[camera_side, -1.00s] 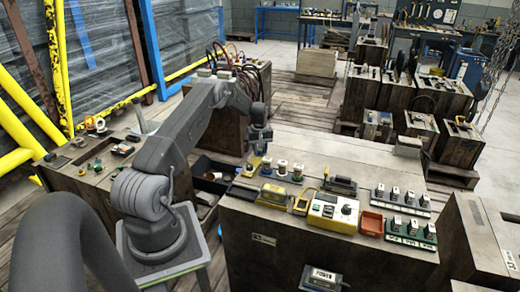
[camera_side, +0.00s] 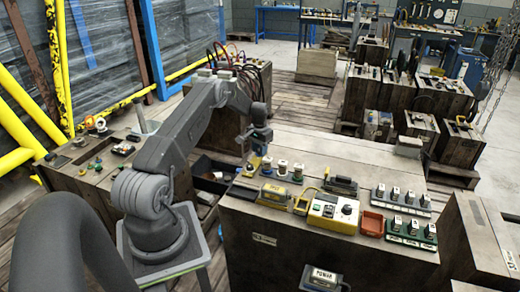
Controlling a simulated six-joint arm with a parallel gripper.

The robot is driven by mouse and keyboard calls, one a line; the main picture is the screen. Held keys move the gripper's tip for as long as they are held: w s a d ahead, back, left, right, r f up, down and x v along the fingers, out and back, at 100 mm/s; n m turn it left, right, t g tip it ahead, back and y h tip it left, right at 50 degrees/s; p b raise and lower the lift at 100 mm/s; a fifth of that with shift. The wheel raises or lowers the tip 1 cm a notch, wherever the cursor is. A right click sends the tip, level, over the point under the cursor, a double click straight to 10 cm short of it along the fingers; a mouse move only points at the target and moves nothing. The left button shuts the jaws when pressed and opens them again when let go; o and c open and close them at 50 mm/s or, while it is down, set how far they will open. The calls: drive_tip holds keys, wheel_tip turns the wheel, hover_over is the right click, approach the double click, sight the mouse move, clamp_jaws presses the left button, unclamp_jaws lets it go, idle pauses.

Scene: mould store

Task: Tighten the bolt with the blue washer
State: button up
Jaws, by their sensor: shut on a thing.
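A row of bolts with coloured washers stands on a plate at the left rear of the near wooden crate top. A bolt with what looks like a blue washer (camera_side: 282,171) is in the row, with a green-washer bolt (camera_side: 298,174) to its right. My gripper (camera_side: 257,152) points down at the left end of the row, by a yellow part. It is shut on a bolt there, which the fingers mostly hide. I cannot tell that bolt's washer colour.
On the same crate top are a yellow control box (camera_side: 333,211), an orange tray (camera_side: 372,224) and a green block of several switches (camera_side: 411,232). A dark bin (camera_side: 213,172) lies left of the crate. The crate top behind the bolts is clear.

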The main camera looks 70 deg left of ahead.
drive_tip(key=shift+r+m, duration=0.15)
drive_tip(key=shift+m, duration=0.65)
drive_tip(key=o, duration=0.9)
drive_tip(key=shift+o, duration=0.2)
wheel_tip(320, 180, up, 14)
